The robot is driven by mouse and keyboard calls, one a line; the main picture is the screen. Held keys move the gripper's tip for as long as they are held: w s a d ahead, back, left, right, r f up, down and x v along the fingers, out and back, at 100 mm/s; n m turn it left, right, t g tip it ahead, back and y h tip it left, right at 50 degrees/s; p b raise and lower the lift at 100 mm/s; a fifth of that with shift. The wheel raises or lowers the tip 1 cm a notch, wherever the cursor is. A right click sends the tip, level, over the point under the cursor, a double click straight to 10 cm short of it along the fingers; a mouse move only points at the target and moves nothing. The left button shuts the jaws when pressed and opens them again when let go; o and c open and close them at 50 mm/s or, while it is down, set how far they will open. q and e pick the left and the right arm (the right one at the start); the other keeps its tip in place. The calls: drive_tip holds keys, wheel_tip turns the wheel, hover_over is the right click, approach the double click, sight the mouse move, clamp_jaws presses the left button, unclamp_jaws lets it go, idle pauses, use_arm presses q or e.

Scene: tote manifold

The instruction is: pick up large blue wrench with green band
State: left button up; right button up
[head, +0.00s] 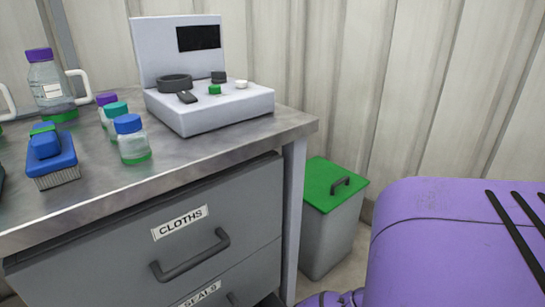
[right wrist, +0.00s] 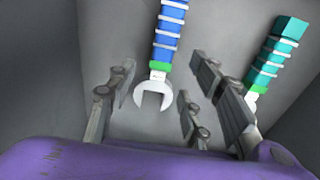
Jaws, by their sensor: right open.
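The blue wrench (right wrist: 167,40) shows in the right wrist view, with a blue handle ringed by pale bands, a green band near the head and an open pale jaw. Its handle runs out of the top of the picture. It lies on a grey surface. My right gripper (right wrist: 158,100) is open, with the wrench's jaw appearing between its fingers and nothing gripped. I cannot tell the height of the fingers above the wrench. The wrench is not visible in the head view, nor is my left gripper.
A teal tool (right wrist: 272,58) with a green band lies right of the wrench, partly hidden by a finger. Grey walls (right wrist: 292,110) rise nearby. The head view shows a metal bench (head: 225,150) with bottles, a brush (head: 52,160) and drawers, and a green-lidded bin (head: 325,230).

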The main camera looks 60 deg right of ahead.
drive_tip(key=f+b, duration=0.2)
drive_tip(key=f, duration=0.1)
drive_tip(key=f+b, duration=0.2)
drive_tip(key=f, duration=0.2)
drive_tip(key=shift+s+a, duration=0.1)
drive_tip(key=shift+a, duration=0.1)
use_arm(q)
drive_tip(key=f, duration=0.4)
drive_tip(key=shift+w+a, duration=0.15)
drive_tip(key=shift+w, duration=0.05)
use_arm(e)
clamp_jaws()
